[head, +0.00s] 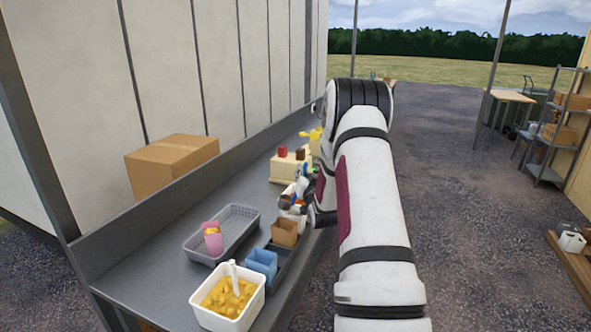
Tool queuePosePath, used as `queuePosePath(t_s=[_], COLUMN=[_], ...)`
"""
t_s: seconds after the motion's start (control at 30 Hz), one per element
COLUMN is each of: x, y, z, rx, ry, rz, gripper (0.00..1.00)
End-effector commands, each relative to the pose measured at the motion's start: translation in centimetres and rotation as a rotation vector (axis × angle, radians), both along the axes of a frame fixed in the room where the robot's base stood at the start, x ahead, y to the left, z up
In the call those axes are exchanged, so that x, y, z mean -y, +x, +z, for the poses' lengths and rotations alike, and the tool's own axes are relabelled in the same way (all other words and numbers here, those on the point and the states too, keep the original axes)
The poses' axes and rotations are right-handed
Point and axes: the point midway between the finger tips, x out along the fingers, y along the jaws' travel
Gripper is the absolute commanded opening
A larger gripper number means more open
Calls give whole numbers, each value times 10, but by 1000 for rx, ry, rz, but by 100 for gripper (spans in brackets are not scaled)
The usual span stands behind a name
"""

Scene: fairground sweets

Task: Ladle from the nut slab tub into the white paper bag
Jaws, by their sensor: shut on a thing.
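My gripper (318,214) is at the right edge of the counter, beside my arm, which hides much of it. It is shut on what seems to be a ladle, largely hidden. At its left is a small cluster of white, blue and brown shapes (287,202). I cannot tell which of these is ladle, contents or the white paper bag. A brown paper bag (284,232) and a blue one (262,262) stand just nearer. A white tub (199,310) of yellow-orange chunks with a white handle sticking up is at the front. I cannot pick out the nut slab tub for certain.
A grey basket (190,250) with a pink packet (211,238) lies left of the bags. A dark tray (287,268) is under them. A cream block (284,171) with small red and brown pieces is farther back. A cardboard box (170,165) stands behind the counter's raised edge.

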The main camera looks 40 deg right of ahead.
Motion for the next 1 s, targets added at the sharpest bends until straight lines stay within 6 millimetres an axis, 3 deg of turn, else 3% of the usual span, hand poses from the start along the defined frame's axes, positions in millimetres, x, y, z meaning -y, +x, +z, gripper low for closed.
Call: queuePosePath(t_s=[0.37,1.0], x=[36,60], y=[-28,-46], z=[-21,-94], rx=[254,595], ry=[330,775], rz=[-5,-2], gripper=[0,0])
